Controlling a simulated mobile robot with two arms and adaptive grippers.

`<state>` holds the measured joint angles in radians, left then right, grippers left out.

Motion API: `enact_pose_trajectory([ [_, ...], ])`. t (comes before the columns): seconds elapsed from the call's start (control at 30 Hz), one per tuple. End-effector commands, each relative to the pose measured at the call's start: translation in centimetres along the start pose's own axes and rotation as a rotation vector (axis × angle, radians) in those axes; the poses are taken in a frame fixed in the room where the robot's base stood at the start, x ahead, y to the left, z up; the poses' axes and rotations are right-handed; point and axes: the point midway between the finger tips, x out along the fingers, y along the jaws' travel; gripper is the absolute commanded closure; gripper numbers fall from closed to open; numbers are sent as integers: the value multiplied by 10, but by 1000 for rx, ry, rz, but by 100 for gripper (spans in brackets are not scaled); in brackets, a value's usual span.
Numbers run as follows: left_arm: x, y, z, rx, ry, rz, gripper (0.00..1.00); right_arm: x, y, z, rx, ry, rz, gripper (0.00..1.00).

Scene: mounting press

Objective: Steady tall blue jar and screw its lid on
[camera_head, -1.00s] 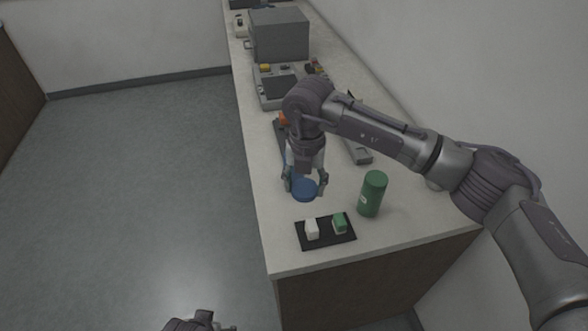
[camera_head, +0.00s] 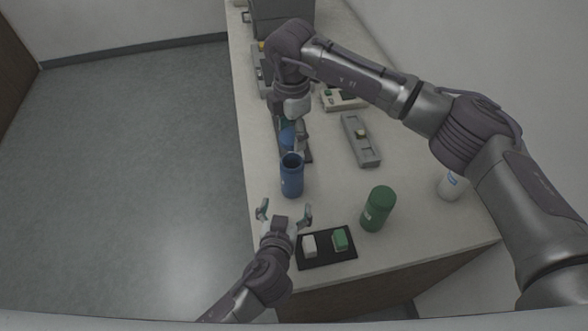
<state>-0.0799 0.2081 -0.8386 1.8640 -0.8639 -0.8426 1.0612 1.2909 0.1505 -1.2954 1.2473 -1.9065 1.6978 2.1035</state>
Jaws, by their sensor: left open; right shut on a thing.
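The tall blue jar (camera_head: 291,180) stands upright on the bench near its left edge, with a dark open mouth. My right gripper (camera_head: 292,128) is shut on the blue lid (camera_head: 287,138), just behind the jar in the picture and apart from its mouth. One finger and the wrist hide part of the lid. My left gripper (camera_head: 285,211) is open and empty, in front of the jar near the bench edge. Its two fingers point toward the jar, one at each side, and do not appear to touch it.
A green jar (camera_head: 377,210) stands to the right. A black tray (camera_head: 327,262) holds a white block (camera_head: 309,246) and a green block (camera_head: 340,239). A grey fixture (camera_head: 361,142) lies further back. A white bottle (camera_head: 452,184) stands beside my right arm. Bench between the blue and green jars is clear.

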Motion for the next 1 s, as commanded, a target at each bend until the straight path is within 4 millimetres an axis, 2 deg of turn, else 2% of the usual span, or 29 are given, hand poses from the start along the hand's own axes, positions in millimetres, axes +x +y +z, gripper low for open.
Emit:
enact_pose_trajectory([
  [0.23,1,-1,0,0,-1,-2,9,0,0,0,-1,0,0,58],
  [0.37,8,-1,-1,0,0,-2,9,0,0,0,-1,0,0,58],
  [0.47,21,-1,-1,2,2,-3,9,0,0,0,-1,0,0,58],
  [0.8,86,-1,-1,2,0,-4,9,0,0,0,-1,0,0,58],
  [1.0,111,-1,-1,0,-1,-3,9,0,0,0,-1,0,0,58],
])
